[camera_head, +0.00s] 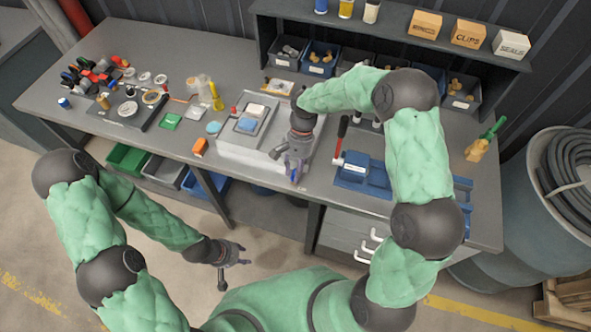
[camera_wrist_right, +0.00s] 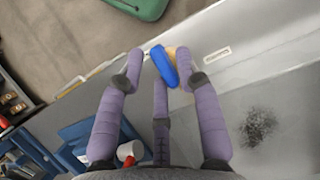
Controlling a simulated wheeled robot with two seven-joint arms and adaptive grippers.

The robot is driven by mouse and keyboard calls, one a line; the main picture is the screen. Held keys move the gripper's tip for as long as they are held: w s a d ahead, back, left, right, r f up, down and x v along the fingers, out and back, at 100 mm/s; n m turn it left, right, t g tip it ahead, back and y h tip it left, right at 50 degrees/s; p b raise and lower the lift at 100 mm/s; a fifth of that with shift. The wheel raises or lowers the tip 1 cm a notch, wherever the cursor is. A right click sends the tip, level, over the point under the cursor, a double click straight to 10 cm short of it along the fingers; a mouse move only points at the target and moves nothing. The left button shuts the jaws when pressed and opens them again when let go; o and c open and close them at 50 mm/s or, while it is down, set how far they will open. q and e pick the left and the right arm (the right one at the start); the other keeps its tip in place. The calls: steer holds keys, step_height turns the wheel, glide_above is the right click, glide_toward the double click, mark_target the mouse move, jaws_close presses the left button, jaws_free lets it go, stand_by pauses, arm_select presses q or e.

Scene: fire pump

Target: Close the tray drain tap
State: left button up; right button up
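The tray drain tap has a blue lever handle (camera_wrist_right: 164,66) and a small brass-coloured body beside it, at the edge of the pale grey tray (camera_wrist_right: 290,40). In the head view the tray (camera_head: 240,157) sits on the bench front, and the blue handle (camera_head: 294,174) shows at its front right corner. My right gripper (camera_head: 290,165) is over that corner. In the wrist view its purple fingers (camera_wrist_right: 160,62) stand apart with the handle between their tips; contact is unclear. My left gripper (camera_head: 238,254) is open and empty, low in front of the bench.
A blue vise (camera_head: 362,178) with a red-handled tool is right of the tray. Bins and a shelf stand behind. Drawers (camera_head: 345,237) are below the bench; a barrel (camera_head: 535,205) stands at the right.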

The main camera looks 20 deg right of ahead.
jaws_close()
steer(key=shift+m, duration=0.3)
steer(key=m+t+y+p, duration=0.1)
steer(key=m+p, duration=0.1)
steer(key=m, duration=0.2)
steer(key=shift+s+r, duration=0.1)
steer(key=shift+s, duration=0.1)
steer(key=m+t+p, duration=0.1)
steer(key=m, duration=0.1)
steer(key=m+t+y+p, duration=0.1)
steer(key=m, duration=0.1)
steer(key=shift+s+m, duration=0.15)
steer(key=shift+m, duration=0.25)
steer(key=m+t+p, duration=0.1)
steer(key=m, duration=0.1)
steer(key=m+p, duration=0.2)
steer(key=shift+s+a+r+m+t+p, duration=0.1)
steer(key=shift+a+m+t+p, duration=0.05)
steer(key=shift+m+t+p, duration=0.2)
steer(key=shift+a+m+t+h+p, duration=0.1)
steer(key=shift+m+t+h+p, duration=0.55)
steer(key=shift+m+p, duration=1.25)
steer(key=shift+f+y, duration=0.2)
steer(key=shift+y, duration=0.05)
